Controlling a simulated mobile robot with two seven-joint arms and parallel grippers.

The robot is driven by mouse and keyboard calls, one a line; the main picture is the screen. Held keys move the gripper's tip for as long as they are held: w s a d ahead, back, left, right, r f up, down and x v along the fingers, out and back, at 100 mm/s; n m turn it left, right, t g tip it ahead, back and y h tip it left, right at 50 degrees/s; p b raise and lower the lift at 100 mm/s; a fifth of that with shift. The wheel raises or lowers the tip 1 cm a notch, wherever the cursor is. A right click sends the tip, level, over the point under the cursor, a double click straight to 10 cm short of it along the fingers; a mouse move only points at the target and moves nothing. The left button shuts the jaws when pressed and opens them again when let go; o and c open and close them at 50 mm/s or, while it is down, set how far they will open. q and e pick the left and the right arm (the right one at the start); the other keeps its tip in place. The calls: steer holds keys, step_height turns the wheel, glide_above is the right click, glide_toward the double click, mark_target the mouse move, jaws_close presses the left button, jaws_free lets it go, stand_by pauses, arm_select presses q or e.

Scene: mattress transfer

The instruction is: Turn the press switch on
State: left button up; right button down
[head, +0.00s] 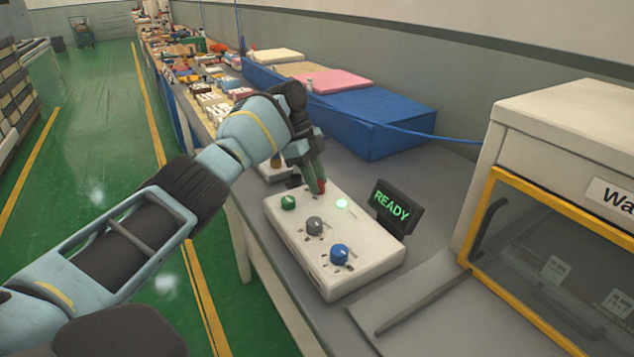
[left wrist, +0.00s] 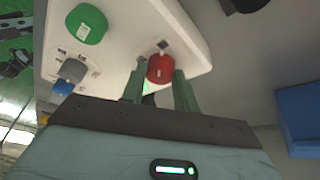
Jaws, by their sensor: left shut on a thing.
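A white control box (head: 290,240) lies on the grey bench, with green (head: 288,202), grey (head: 314,226) and blue (head: 339,253) knobs on top. A red knob (head: 321,187) sits at its far end, mostly hidden by my fingers in the head view. My left gripper (head: 315,180) is shut on this knob. In the left wrist view the red knob (left wrist: 160,68) shows between the two green fingers. A small green light (head: 342,203) glows on the box. I cannot read which control is the press switch. My right gripper is not in view.
A dark display (head: 395,206) reading READY stands at the box's right edge. A white machine with a yellow-framed window (head: 550,270) stands at the right. A blue block (head: 375,122) and many small items lie farther along the bench. Green floor is open at the left.

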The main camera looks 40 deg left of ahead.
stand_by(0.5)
arm_select(q)
steer(key=o, duration=1)
steer(key=b+v, duration=0.1)
steer(key=v, duration=0.5)
steer(key=shift+r, duration=0.1)
steer(key=shift+v, duration=0.75)
